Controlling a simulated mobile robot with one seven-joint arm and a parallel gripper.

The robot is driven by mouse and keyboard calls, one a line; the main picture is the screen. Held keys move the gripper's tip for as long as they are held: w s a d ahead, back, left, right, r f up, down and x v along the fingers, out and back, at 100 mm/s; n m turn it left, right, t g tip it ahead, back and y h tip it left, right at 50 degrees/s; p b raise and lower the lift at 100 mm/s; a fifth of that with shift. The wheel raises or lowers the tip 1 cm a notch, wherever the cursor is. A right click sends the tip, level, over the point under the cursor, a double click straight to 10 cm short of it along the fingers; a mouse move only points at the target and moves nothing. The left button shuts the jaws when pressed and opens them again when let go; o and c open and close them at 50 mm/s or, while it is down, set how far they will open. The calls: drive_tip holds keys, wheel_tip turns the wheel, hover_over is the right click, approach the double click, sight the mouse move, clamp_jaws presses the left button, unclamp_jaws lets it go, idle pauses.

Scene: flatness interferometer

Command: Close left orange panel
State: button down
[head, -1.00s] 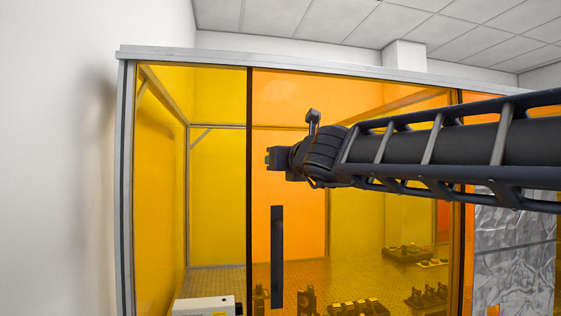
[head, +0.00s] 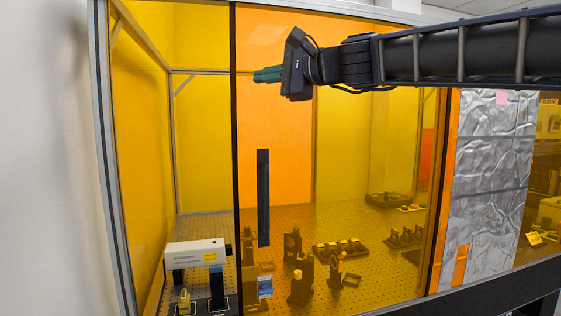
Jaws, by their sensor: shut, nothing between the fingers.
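The left orange panel (head: 275,120) is a see-through orange sheet with a black left edge. A long black upright handle (head: 263,198) is on its left part. To the left of the black edge, the enclosure's front looks open, and a white box inside shows untinted there. My gripper (head: 256,74) is in front of the panel's upper left part, above the handle and apart from it. Its greenish fingers point left and are shut, with nothing held. My arm reaches in from the right and hides part of the panel's top.
A metal frame post (head: 109,170) stands at the left, beside a white wall (head: 45,170). The white box (head: 196,254) sits inside at the lower left. Several dark optical mounts (head: 340,248) stand on the perforated table. Crinkled silver foil (head: 490,185) covers an area right of the panel.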

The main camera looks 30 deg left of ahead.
drive_tip(key=w+d+f+n+g+h, duration=0.2)
drive_tip(key=w+d+f+n+h, duration=0.25)
drive_tip(key=n, duration=0.45)
drive_tip(key=n+h, duration=0.5)
approach(278, 161)
drive_tip(key=shift+t, duration=0.3)
drive_tip(key=f, duration=0.2)
drive_tip(key=s+f, duration=0.1)
drive_tip(key=f, duration=0.4)
drive_tip(key=shift+s+a, duration=0.2)
drive_tip(key=shift+s, duration=0.15)
drive_tip(key=shift+s+a, duration=0.95)
drive_tip(key=shift+a, duration=0.2)
drive_tip(key=shift+s+a+r, duration=0.1)
drive_tip(key=shift+s+a, duration=0.35)
drive_tip(key=shift+a, duration=0.05)
drive_tip(key=shift+s, duration=0.1)
drive_tip(key=shift+s+a, duration=0.2)
drive_tip(key=s+a, duration=2)
drive_tip(key=shift+s+a, duration=0.3)
drive_tip(key=shift+s, duration=0.05)
